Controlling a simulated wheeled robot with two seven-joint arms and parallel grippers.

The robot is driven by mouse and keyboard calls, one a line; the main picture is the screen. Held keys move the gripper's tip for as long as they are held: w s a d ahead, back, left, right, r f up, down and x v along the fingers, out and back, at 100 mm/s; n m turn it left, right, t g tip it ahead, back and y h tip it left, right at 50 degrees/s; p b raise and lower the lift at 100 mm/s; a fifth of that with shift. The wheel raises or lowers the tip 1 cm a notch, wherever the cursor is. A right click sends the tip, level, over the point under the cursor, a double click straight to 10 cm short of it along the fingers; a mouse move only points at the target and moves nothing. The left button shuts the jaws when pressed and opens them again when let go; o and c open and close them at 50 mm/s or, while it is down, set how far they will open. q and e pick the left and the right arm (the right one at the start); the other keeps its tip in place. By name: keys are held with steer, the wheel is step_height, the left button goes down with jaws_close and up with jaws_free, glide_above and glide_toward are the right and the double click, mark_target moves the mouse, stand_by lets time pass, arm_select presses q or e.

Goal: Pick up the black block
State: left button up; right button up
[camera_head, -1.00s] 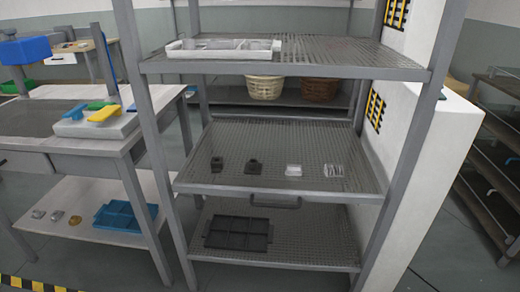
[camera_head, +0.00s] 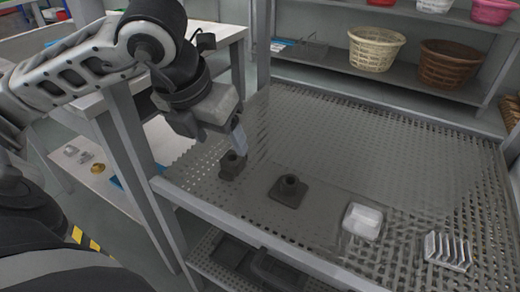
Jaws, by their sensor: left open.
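A small black block (camera_head: 231,166) with a raised top stands on the left part of the perforated metal shelf (camera_head: 340,130). A second dark piece, a flat base with a round knob (camera_head: 289,190), sits to its right. My left gripper (camera_head: 236,140) comes in from the left and points down, with its fingertip just above and beside the left black block. It is open and holds nothing that I can see. The gripper's body hides its far finger, and I cannot tell whether the fingertip touches the block. My right gripper is not in view.
A white block (camera_head: 362,221) and a clear ribbed piece (camera_head: 447,251) lie farther right on the same shelf. A shelf post (camera_head: 262,45) rises behind the gripper. A dark tray (camera_head: 235,252) is below. The shelf's back half is clear.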

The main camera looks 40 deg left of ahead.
mark_target(232, 158)
arm_select(q)
steer(key=shift+n+y, duration=0.3)
steer(key=shift+y, duration=0.2)
steer(key=f, duration=0.1)
steer(key=w+a+f+b, duration=0.1)
steer(key=f, duration=0.1)
steer(key=w+a+f, duration=0.1)
steer(key=f, duration=0.1)
steer(key=shift+w+b, duration=0.2)
steer(key=shift+b, duration=0.1)
steer(key=shift+w+b+x, duration=0.25)
steer(key=shift+x, duration=1.25)
steer(key=shift+w+b+x, duration=0.2)
steer(key=shift+b+x, duration=0.05)
steer(key=shift+x, duration=1.25)
steer(key=shift+a+r, duration=0.15)
steer(key=shift+r, duration=0.1)
steer(key=c, duration=1.1)
steer(key=shift+w, duration=0.1)
steer(key=shift+c, duration=0.3)
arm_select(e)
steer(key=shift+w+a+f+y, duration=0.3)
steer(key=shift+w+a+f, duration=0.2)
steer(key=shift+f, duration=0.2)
arm_select(q)
steer(key=shift+r, duration=0.15)
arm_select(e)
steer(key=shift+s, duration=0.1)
